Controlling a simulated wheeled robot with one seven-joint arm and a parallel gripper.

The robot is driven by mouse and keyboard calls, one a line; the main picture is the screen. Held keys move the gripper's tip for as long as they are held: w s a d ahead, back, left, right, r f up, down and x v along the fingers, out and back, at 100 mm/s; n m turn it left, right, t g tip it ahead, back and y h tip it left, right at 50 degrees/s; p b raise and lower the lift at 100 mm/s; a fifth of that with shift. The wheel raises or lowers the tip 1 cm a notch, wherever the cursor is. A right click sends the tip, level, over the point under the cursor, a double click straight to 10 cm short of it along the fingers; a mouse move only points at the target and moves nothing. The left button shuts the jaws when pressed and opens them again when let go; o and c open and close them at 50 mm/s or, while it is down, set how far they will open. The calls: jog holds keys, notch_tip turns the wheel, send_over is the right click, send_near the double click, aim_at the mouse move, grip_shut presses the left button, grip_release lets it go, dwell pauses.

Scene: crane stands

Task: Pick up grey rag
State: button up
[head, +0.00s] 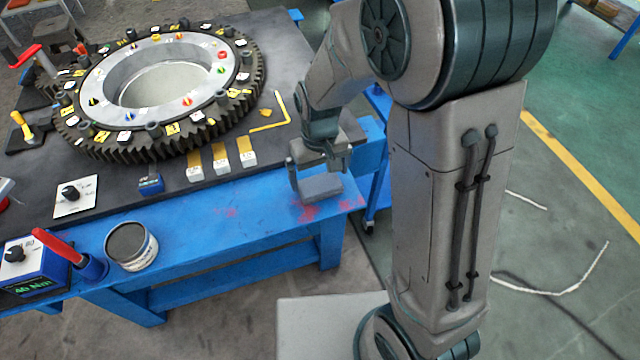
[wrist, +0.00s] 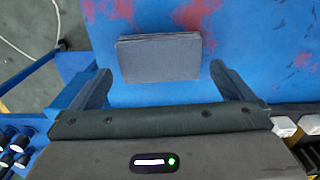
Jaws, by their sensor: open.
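The grey rag (head: 321,187) is a folded, flat rectangle on the blue table (head: 262,212), near its front right corner. In the wrist view the rag (wrist: 160,58) lies just ahead of my gripper (wrist: 160,80), between the lines of its two fingers. The fingers stand wide apart, with a gap on each side of the rag. In the head view my gripper (head: 316,180) hangs over the rag, and its palm and arm hide part of the area behind it. I cannot tell the exact height of the fingertips above the table.
A large dark gear ring (head: 75,140) with small tags sits on the dark mat at the left. Several yellow-and-white blocks (head: 220,160) stand left of my gripper. An open can (head: 132,246) and a blue torque device (head: 38,268) are at the front left. Bare blue tabletop surrounds the rag.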

jog(key=shift+f, duration=1.15)
jog(key=c, duration=0.7)
jog(key=shift+r, duration=0.1)
jog(key=shift+r, duration=0.45)
jog(key=r, duration=0.3)
jog(key=shift+s+a+r+b, duration=0.2)
jog(key=shift+a+r+b, duration=0.1)
jog(key=s+a+r, duration=0.4)
jog(key=s+a, duration=0.1)
jog(key=s+a+r+b, duration=0.1)
jog(key=s+a+r, duration=0.1)
jog(key=shift+s+a+r, duration=0.25)
jog(key=shift+s+a, duration=0.05)
jog(key=shift+s, duration=0.1)
